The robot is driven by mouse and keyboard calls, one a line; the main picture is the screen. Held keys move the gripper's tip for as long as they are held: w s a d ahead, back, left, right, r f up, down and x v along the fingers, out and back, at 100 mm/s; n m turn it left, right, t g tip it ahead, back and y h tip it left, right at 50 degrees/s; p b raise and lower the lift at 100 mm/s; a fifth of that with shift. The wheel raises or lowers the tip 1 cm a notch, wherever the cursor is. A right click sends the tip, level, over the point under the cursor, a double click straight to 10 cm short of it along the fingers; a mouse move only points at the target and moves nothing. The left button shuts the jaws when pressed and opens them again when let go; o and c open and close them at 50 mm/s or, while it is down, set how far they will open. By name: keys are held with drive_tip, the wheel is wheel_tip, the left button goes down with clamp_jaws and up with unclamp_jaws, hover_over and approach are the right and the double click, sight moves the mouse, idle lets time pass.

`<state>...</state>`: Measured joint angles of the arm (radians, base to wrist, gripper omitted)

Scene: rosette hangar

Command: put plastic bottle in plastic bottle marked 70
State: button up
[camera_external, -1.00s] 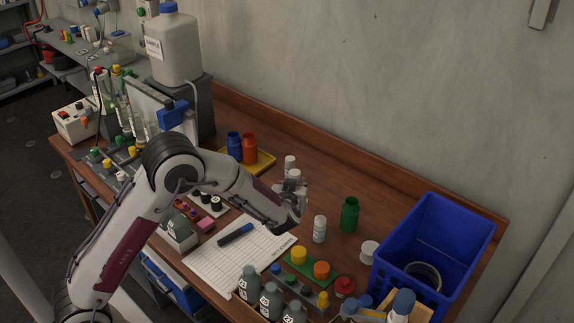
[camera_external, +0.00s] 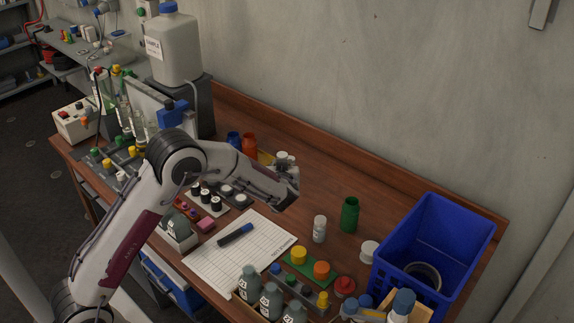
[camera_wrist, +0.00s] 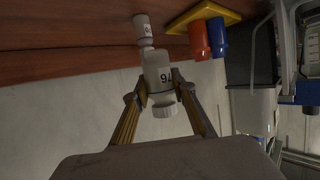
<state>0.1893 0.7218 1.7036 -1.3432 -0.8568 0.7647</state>
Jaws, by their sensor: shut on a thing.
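My gripper (camera_wrist: 162,88) is shut on a white plastic bottle (camera_wrist: 158,72), its fingers on either side of it. In the wrist view its ribbed cap points to the bottom of the picture. Dark digits show on its label, but I cannot read them surely. A second white bottle (camera_wrist: 142,20) with a partly seen number is beyond it on the wooden table. In the external view white bottle parts (camera_external: 283,158) show at my gripper (camera_external: 288,183), partly hidden. Another white bottle (camera_external: 319,229) stands upright on the table, its number too small to read.
A green jar (camera_external: 349,215) and a white lid (camera_external: 369,251) are right of the standing bottle, near a blue crate (camera_external: 440,212). Orange (camera_external: 249,146) and blue (camera_external: 234,142) jars stand left of my gripper. A paper sheet (camera_external: 240,258) lies in front.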

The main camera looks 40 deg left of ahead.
drive_tip(key=w+a+r+m+h, duration=0.1)
drive_tip(key=w+a+r, duration=0.5)
drive_tip(key=w+r, duration=0.2)
drive_tip(key=w, duration=0.2)
drive_tip(key=shift+w+r+t, duration=0.25)
drive_tip(key=shift+w+t, duration=0.05)
drive_tip(key=shift+w, duration=0.05)
drive_tip(key=shift+f, duration=3.2)
drive_tip(key=shift+f, duration=1.85)
drive_tip(key=shift+f, duration=0.15)
